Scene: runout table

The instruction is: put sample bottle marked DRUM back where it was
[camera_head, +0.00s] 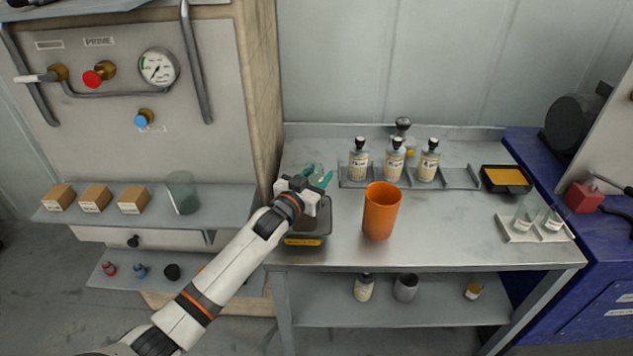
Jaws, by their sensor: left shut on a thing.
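My left gripper (320,179), with teal fingertips, is shut on a small clear glass thing (318,170) at the left end of the steel table. It looks like a sample bottle, but the gripper hides most of it and no mark can be read. Below the gripper is a grey open-topped container (307,241) with a yellow label, partly hidden by my arm. Two small clear bottles with white labels, one on the left (523,218) and one on the right (553,220), stand in a pale tray (537,238) at the table's right; their labels are too small to read. My right gripper is not in view.
An orange cup (381,212) stands right of my gripper. Behind it, a metal rack (455,180) holds three black-capped bottles (395,160). A black tray with orange contents (506,179) is farther right. The table (450,235) is clear between cup and pale tray.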

